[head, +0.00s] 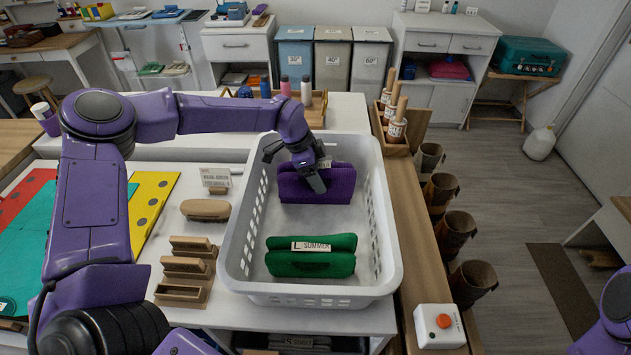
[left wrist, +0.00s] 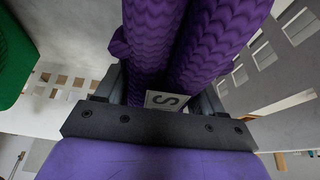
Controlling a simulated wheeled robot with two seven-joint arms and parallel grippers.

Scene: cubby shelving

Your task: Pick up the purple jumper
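The purple jumper (head: 335,188) is a folded bundle at the far end of the white crate (head: 237,262). My left gripper (head: 295,168) points down over it, with a finger on its near side and another dark part beyond it. In the left wrist view, the purple jumper (left wrist: 190,45) fills the gap between the fingers of my left gripper (left wrist: 160,98), close to the palm. Its label is partly visible. Whether the fingers press on it is unclear, as is whether it touches the crate floor. Of my right arm, only a part shows at the lower right; its gripper is out of view.
A green jumper (head: 310,263) labelled L SUMMER lies in the crate's near half. The crate's slotted walls surround both jumpers. Left of it are a brush (head: 206,209) and wooden holders (head: 186,268). A box with a red button (head: 442,322) stands at the lower right.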

